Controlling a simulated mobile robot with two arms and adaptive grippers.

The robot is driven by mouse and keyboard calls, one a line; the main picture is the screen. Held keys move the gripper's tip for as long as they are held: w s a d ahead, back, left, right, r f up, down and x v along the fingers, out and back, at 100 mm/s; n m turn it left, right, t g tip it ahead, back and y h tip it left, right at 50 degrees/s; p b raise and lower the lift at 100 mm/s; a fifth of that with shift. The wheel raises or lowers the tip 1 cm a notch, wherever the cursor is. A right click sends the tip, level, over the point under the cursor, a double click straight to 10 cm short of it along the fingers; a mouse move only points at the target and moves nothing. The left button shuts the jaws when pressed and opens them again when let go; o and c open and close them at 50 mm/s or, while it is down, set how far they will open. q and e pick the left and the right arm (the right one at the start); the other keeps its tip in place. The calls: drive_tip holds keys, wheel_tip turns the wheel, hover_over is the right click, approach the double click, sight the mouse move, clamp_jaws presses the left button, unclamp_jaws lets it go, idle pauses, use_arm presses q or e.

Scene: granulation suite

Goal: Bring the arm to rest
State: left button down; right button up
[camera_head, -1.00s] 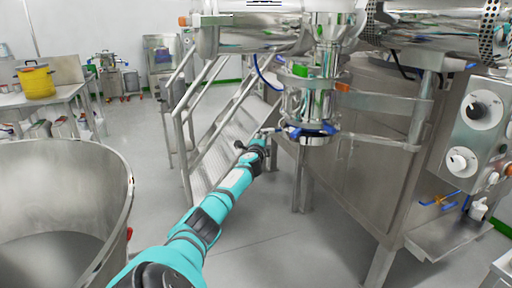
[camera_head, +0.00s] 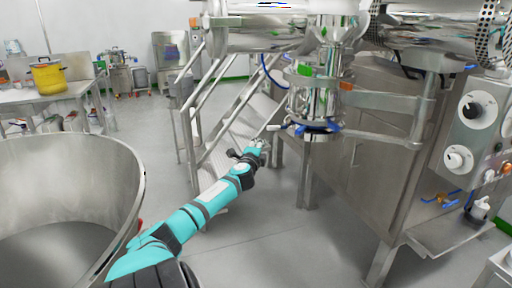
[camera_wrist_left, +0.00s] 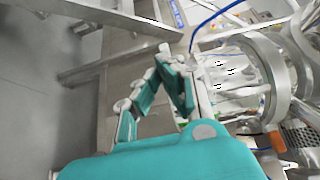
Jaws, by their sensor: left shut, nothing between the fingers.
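My left arm, teal with dark joints, reaches from the bottom of the head view toward the middle. My left gripper (camera_head: 262,146) is at its far end, just below and left of the steel outlet with a blue ring (camera_head: 318,127). In the left wrist view the gripper fingers (camera_wrist_left: 158,80) are shut and empty. They are near the steel outlet (camera_wrist_left: 262,75) and its valve handle; I cannot tell whether they touch it. My right gripper is not in view.
A large steel bowl (camera_head: 128,190) stands at the lower left. Steel stairs with rails (camera_head: 190,125) are behind the gripper. A steel cabinet with knobs (camera_head: 470,130) is at the right. A yellow pot (camera_head: 48,75) stands on a table at the far left. Grey floor is clear in the middle.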

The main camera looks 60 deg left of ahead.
use_arm(q)
drive_tip(key=shift+s+d, duration=0.4)
drive_tip(key=shift+s, duration=0.4)
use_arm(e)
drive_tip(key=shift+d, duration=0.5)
